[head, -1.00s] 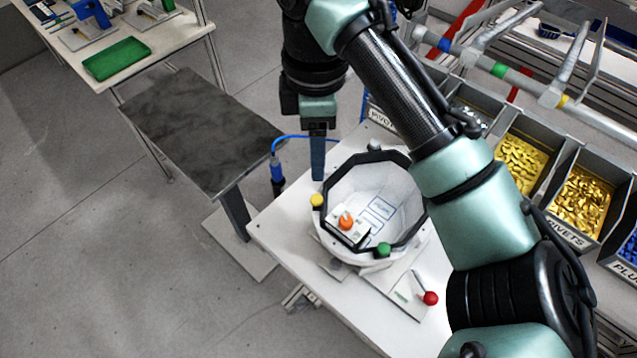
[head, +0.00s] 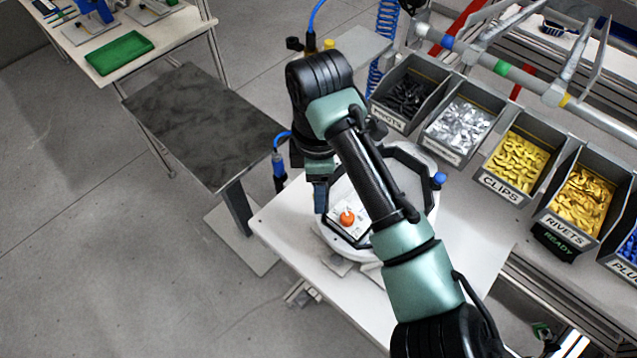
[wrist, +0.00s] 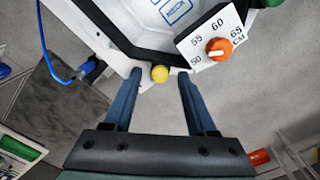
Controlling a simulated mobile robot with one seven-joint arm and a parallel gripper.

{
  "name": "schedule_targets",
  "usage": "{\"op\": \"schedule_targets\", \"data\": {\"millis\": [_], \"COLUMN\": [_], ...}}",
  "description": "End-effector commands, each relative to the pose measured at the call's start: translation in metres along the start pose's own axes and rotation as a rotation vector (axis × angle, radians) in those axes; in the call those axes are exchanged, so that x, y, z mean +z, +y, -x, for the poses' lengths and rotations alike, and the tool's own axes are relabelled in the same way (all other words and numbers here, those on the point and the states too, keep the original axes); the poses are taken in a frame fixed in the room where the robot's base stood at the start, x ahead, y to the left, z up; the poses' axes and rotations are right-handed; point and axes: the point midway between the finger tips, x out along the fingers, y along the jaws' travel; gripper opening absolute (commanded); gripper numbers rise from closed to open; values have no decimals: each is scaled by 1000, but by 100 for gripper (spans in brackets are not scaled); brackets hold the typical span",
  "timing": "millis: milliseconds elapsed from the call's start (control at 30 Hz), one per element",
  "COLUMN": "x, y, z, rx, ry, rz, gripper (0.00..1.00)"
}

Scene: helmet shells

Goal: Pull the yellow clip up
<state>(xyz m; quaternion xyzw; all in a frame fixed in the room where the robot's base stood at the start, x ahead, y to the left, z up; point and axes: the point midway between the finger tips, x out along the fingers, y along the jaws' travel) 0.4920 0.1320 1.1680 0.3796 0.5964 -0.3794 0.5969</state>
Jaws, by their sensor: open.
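The yellow clip (wrist: 159,74) is a small round knob at the black rim of the white helmet shell (wrist: 130,38). In the wrist view my gripper (wrist: 159,80) is open, with one blue finger on each side of the clip and a visible gap to both. I cannot tell whether the fingertips are level with it. In the head view my gripper (head: 320,197) hangs at the left side of the shell (head: 408,178), and the yellow clip is hidden behind it. An orange knob (head: 347,217) sits on a dial plate on the shell; its scale reads in the wrist view.
The shell stands on a white table (head: 285,235). A blue clip (head: 440,178) is on its far right; a green clip (wrist: 270,3) shows at the wrist view's top edge. Labelled bins (head: 500,188) line the right. A blue hose connector (head: 279,170) hangs left of my gripper.

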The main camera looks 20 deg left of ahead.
Motion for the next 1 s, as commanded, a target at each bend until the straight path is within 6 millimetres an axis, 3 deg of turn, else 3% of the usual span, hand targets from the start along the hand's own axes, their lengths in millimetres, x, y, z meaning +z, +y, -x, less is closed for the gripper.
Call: {"op": "schedule_targets", "data": {"millis": [33, 367, 1000], "x": [0, 0, 0], "y": [0, 0, 0], "z": [0, 0, 0], "rx": [0, 0, 0], "ry": [0, 0, 0], "rz": [0, -1, -1], "gripper": [57, 0, 0]}}
